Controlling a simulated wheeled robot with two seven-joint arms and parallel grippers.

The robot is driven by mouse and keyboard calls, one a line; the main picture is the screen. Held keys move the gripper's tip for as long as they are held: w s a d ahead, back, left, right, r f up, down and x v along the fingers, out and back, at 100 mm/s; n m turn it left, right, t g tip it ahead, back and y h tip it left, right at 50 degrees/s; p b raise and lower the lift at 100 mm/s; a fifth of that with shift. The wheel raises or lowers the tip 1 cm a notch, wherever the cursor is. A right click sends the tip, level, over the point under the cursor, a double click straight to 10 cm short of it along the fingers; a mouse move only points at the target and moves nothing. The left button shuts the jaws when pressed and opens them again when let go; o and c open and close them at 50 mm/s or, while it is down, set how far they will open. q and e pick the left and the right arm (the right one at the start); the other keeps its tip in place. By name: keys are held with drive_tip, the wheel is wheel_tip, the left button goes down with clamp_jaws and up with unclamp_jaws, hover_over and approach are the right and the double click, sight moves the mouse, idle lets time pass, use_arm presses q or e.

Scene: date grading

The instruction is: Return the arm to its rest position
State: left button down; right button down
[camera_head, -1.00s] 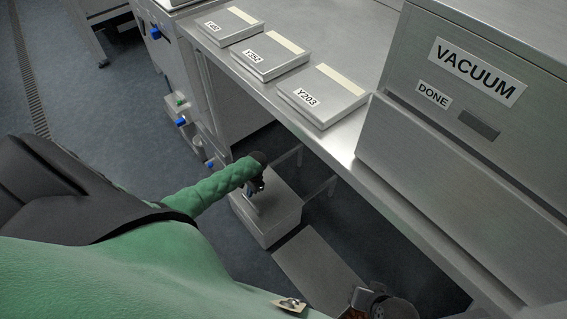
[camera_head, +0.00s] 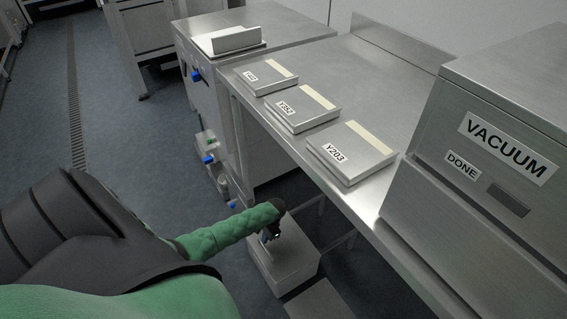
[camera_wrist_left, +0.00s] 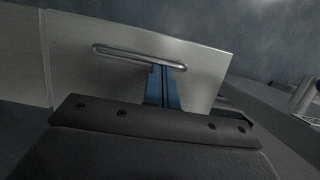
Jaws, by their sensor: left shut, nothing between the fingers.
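My left arm, in a green quilted sleeve, reaches in from the left of the head view. My left gripper (camera_head: 270,239) hangs at its end, below the bench's front edge, in front of or over a low grey metal box (camera_head: 287,268). In the left wrist view the blue fingers (camera_wrist_left: 161,90) are together with nothing between them. Behind them is a flat metal panel (camera_wrist_left: 75,58) with a bar handle (camera_wrist_left: 140,54). I cannot tell whether the fingers touch it. My right gripper is not in view.
A steel bench (camera_head: 375,75) holds three flat boxes labelled Y203 (camera_head: 350,165), Y352 (camera_head: 300,115) and one with a hard-to-read label (camera_head: 263,82). A machine marked VACUUM and DONE (camera_head: 470,130) stands at the right. Open floor (camera_head: 120,120) lies at the left.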

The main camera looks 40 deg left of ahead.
use_arm(q)
drive_tip(key=v, duration=0.7)
drive_tip(key=shift+w, duration=0.35)
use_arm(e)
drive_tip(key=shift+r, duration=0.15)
use_arm(q)
drive_tip(key=shift+d, duration=0.15)
